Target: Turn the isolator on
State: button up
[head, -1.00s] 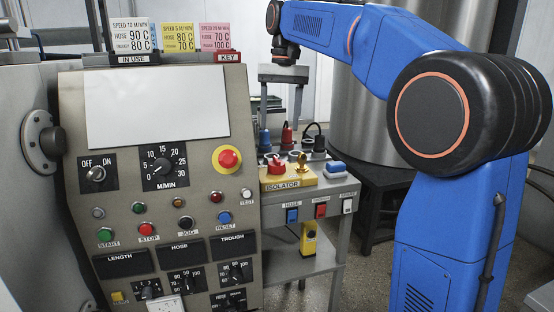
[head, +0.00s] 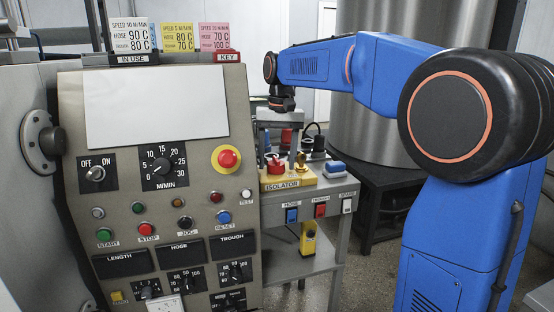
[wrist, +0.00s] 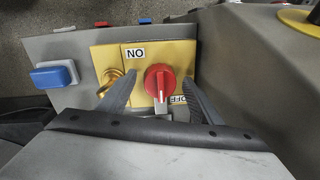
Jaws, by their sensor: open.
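The isolator is a yellow plate (head: 312,178) with a red rotary knob (head: 274,167), on the small grey bench beside the control panel. In the wrist view, the red knob (wrist: 158,80) sits on the yellow plate (wrist: 180,55), with ON and OFF labels near it. The white mark on its ridge lies towards the OFF label side. My gripper (wrist: 160,78) is open, one finger on each side of the knob. I cannot tell whether the fingers touch it. In the head view, my gripper (head: 279,140) is pointing down above the knob.
A brass key-like piece (wrist: 112,78) stands just left of the left finger, and a blue block (wrist: 52,74) is farther left. The control panel (head: 140,215) stands close on the left of the bench. A steel drum (head: 385,90) stands behind.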

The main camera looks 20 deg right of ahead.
grip_shut()
jog(key=m, duration=0.6)
jog(key=shift+a, duration=0.1)
jog(key=m, duration=0.5)
jog(key=shift+a+m+t+h, duration=0.1)
jog(key=shift+m+t+h, duration=0.2)
jog(key=shift+m, duration=0.1)
dwell(0.4)
grip_release()
